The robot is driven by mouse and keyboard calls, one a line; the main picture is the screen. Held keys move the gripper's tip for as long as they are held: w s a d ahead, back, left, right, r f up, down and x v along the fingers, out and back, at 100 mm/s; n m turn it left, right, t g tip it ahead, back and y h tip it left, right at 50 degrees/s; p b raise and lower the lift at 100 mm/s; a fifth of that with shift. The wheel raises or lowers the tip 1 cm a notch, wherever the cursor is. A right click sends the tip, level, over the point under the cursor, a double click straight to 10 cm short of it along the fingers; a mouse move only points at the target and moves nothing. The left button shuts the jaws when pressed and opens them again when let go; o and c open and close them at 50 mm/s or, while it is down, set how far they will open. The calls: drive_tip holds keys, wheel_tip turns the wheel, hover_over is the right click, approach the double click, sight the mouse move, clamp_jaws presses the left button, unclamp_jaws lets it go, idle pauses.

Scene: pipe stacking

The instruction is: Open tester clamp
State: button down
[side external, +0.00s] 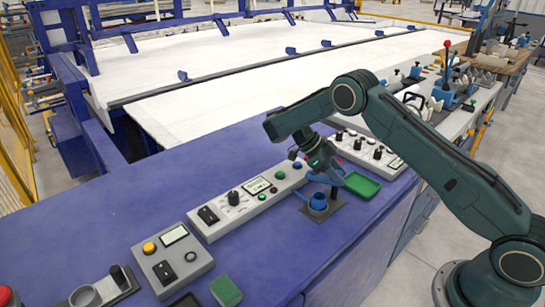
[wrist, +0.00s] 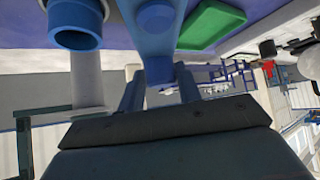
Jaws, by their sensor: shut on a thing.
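The tester clamp is a blue fixture (side external: 318,203) on a dark square base on the purple bench. Its round blue ring (wrist: 75,38) shows at the upper left of the wrist view. A blue clamp lever (wrist: 155,35) runs down the middle of the wrist view, in between my fingers. My gripper (side external: 328,174) is right above the clamp in the side view, tilted down. In the wrist view my gripper (wrist: 160,85) is shut on the lever. The exact contact is partly hidden, and I cannot tell the lever's angle clearly.
A green tray (side external: 362,185) lies close to the right of the clamp. Grey control panels (side external: 245,198) with knobs stand behind and to the left. A grey box with a yellow button (side external: 172,261) and a green pad (side external: 225,290) sit nearer. Bare purple bench lies in front.

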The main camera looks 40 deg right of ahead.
drive_tip(key=shift+w+d, duration=0.15)
drive_tip(key=shift+w, duration=0.05)
drive_tip(key=c, duration=1.1)
unclamp_jaws()
drive_tip(key=shift+c, duration=0.2)
drive_tip(key=shift+o, duration=0.2)
drive_tip(key=shift+s, duration=0.1)
drive_tip(key=shift+n, duration=0.4)
